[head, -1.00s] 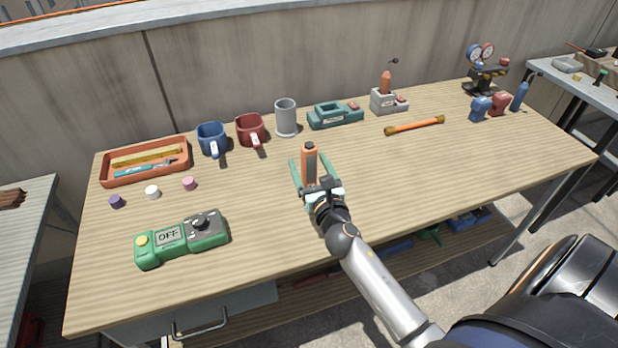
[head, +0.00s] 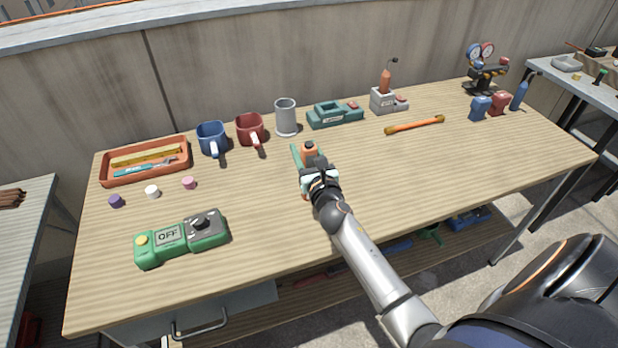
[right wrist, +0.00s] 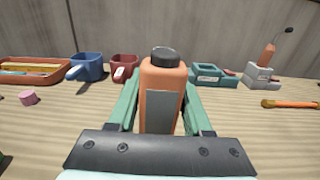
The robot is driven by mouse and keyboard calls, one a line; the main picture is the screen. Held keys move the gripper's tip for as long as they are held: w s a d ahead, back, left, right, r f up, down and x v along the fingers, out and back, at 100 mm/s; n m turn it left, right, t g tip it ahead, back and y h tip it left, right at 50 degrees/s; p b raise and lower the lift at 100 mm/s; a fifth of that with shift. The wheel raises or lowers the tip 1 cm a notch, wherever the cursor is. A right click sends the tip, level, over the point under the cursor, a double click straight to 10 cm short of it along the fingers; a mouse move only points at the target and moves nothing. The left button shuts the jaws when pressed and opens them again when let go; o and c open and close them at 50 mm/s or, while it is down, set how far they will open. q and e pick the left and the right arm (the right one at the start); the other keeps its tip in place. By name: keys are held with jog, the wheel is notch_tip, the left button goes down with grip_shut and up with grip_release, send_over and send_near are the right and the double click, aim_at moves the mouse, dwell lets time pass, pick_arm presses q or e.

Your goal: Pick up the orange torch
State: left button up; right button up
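The orange torch (head: 309,149) stands upright on the workbench (head: 250,238) and has a black cap. In the right wrist view the torch (right wrist: 163,84) is close ahead, with a grey panel on its front. My right gripper (head: 307,160) is open, its green fingers on either side of the torch; a finger (right wrist: 124,104) shows left of it and another right. The gripper hides the torch's lower part in the head view. My left gripper is not in view.
A blue mug (head: 211,139), red mug (head: 250,130), grey cylinder (head: 286,118) and teal device (head: 334,115) stand behind. A grey stand (head: 385,101) holds another orange tool. A green OFF box (head: 182,238) lies front left.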

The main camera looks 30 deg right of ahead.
grip_shut()
dwell(0.9)
